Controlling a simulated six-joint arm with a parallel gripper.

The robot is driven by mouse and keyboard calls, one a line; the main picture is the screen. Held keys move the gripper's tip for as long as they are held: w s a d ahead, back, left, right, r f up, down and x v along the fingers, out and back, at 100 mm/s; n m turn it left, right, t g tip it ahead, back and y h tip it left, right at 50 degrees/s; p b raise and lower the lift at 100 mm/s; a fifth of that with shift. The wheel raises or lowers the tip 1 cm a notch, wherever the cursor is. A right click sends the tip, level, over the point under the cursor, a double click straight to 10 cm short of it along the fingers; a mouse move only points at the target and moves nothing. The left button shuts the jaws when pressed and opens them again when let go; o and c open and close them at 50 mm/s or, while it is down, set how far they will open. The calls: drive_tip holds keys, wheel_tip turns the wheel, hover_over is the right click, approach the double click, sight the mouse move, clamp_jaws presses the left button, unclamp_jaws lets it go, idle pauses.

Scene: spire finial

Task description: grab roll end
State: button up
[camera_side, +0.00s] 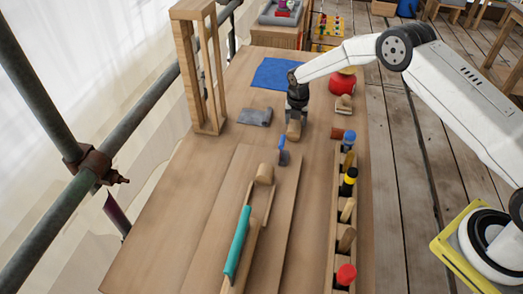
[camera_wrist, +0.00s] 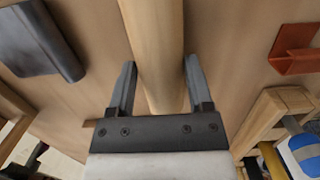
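My gripper (camera_side: 297,106) points down over the bench, above a pale wooden cylinder (camera_side: 293,131). In the wrist view, the cylinder (camera_wrist: 156,40) runs from the top edge down between the two grey fingers of my gripper (camera_wrist: 159,66). Nothing in view is plainly marked as a roll end.
A grey bent sheet (camera_side: 254,116) lies to the left and a red-brown bent piece (camera_side: 337,134) to the right. A tool rack (camera_side: 333,250) lines the right edge. A tall wooden frame (camera_side: 190,60) stands at the left.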

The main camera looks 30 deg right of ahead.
drive_tip(key=c, duration=0.6)
drive_tip(key=shift+r, duration=0.1)
drive_tip(key=shift+r, duration=0.4)
wheel_tip(320, 180, up, 2)
drive_tip(key=shift+s+r, duration=0.15)
drive_tip(key=shift+r, duration=0.1)
clamp_jaws()
drive_tip(key=s+r, duration=0.9)
drive_tip(key=s, duration=0.4)
drive_tip(key=shift+s+a+r, duration=0.25)
drive_tip(key=shift+s+a, duration=0.05)
